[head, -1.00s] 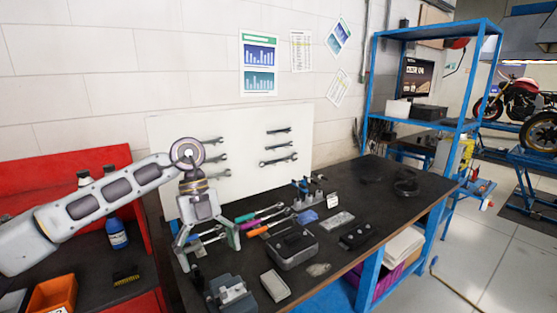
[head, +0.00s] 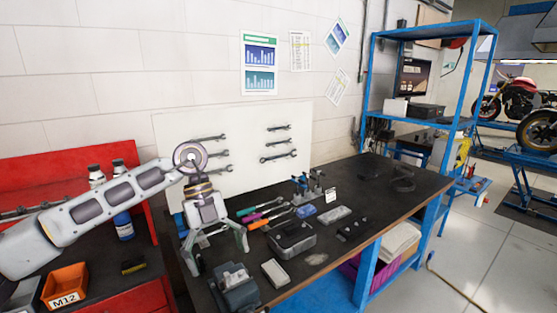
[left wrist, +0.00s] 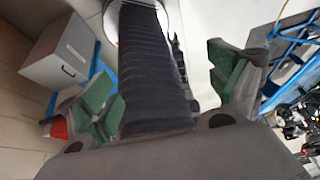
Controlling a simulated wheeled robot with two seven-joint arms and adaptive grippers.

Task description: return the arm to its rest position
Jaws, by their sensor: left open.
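My left arm comes in from the left in the head view. Its gripper (head: 219,255) is open and empty and points down over the left end of the dark workbench (head: 375,195). One finger is near the bench's left edge and the other is close to the tools there. My right gripper is in neither view.
A grey vise-like block (head: 235,287), a grey tray (head: 293,238) and screwdrivers (head: 265,212) lie near the gripper. Wrenches hang on the white board (head: 240,150) behind. An orange bin (head: 65,285) and bottles stand on the red bench at left. A blue shelf (head: 430,30) rises at right.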

